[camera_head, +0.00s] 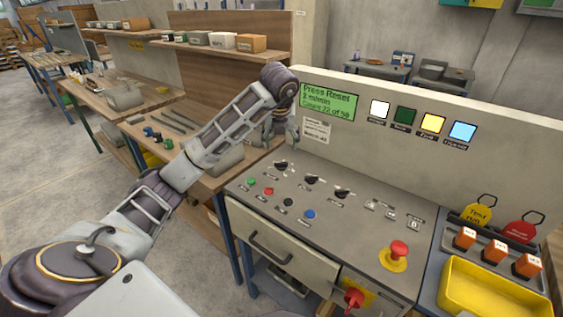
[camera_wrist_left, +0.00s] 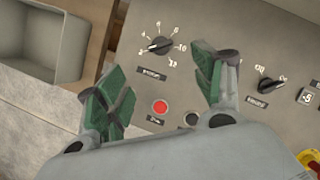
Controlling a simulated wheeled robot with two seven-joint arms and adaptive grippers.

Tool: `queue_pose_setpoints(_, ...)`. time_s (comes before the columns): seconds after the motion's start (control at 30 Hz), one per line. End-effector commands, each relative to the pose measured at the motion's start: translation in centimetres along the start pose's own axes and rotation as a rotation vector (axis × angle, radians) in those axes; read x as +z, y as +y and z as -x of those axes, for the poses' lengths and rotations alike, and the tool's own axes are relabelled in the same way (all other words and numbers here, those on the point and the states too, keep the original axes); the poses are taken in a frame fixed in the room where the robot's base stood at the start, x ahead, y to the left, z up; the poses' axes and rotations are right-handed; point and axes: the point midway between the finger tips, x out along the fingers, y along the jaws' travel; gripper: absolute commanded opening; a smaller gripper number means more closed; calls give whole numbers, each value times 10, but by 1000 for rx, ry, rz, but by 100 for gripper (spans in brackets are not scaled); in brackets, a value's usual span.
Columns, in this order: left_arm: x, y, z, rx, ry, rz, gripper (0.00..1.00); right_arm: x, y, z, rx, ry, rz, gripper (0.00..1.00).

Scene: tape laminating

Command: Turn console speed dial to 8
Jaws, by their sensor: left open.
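The console (camera_head: 300,215) has three black dials in a row on its sloped top. The leftmost dial (camera_head: 281,165) is just below my left gripper (camera_head: 280,137). In the left wrist view, a black dial (camera_wrist_left: 160,46) with a printed number scale lies between and beyond the green-padded fingertips of my left gripper (camera_wrist_left: 161,68). The fingers are open and apart from it, with nothing between them. I cannot read its label or exact setting. A second dial (camera_wrist_left: 271,86) is to the right of the fingers. My right gripper is not in view.
A green display (camera_head: 328,101) reads "Press Reset". Coloured push buttons, including a red one (camera_head: 268,191) and a blue one (camera_head: 309,214), sit below the dials. A red emergency-stop button (camera_head: 399,249) is at the front right. A yellow tray (camera_head: 490,293) stands further right.

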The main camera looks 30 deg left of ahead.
Motion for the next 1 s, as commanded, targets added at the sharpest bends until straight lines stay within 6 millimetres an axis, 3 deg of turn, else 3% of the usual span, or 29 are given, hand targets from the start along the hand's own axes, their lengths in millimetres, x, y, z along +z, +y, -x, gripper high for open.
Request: queue_pose_setpoints(1.0, 0, 0, -120, -1, 1, 0, 68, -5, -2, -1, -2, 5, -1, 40)
